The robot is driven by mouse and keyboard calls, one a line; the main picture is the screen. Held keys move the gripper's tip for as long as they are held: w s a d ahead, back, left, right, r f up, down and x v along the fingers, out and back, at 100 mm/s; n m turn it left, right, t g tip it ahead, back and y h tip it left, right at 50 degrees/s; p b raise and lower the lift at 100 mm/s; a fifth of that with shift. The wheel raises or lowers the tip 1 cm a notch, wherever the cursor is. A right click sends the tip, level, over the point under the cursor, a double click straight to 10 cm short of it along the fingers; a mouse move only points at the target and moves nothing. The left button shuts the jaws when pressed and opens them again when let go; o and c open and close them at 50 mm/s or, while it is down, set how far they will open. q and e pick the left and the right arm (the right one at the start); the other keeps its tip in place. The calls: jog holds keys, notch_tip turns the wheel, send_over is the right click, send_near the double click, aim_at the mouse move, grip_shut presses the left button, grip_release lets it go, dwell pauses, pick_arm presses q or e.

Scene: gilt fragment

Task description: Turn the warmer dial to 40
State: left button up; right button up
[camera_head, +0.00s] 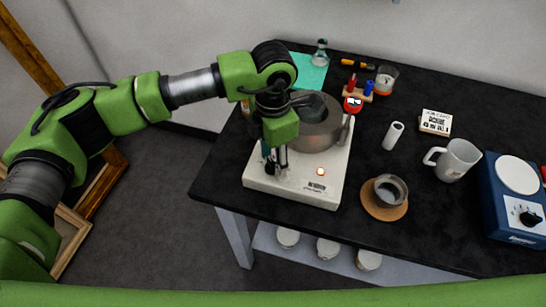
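A white warmer (290,187) stands near the left end of the black table, with a round metal pot (318,135) on top. A small orange light (320,171) glows on its front. My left gripper (275,160) points down over the warmer's front left corner, close to its top. Its fingers are dark and small, and whether they are open or touch anything is unclear. A dial there cannot be made out; the gripper covers that spot. My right gripper is out of view.
A blue device (510,195) with a white plate and black knob (530,218) stands at the right. A white mug (453,160), a white cylinder (393,135) and a small cup (388,190) on a cork mat (370,205) stand between. Bare black tabletop (440,220) lies front right.

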aim_at(273, 163)
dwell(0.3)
pick_arm(q)
notch_tip(273, 163, up, 12)
dwell(0.4)
jog(key=shift+f, duration=0.1)
dwell(0.4)
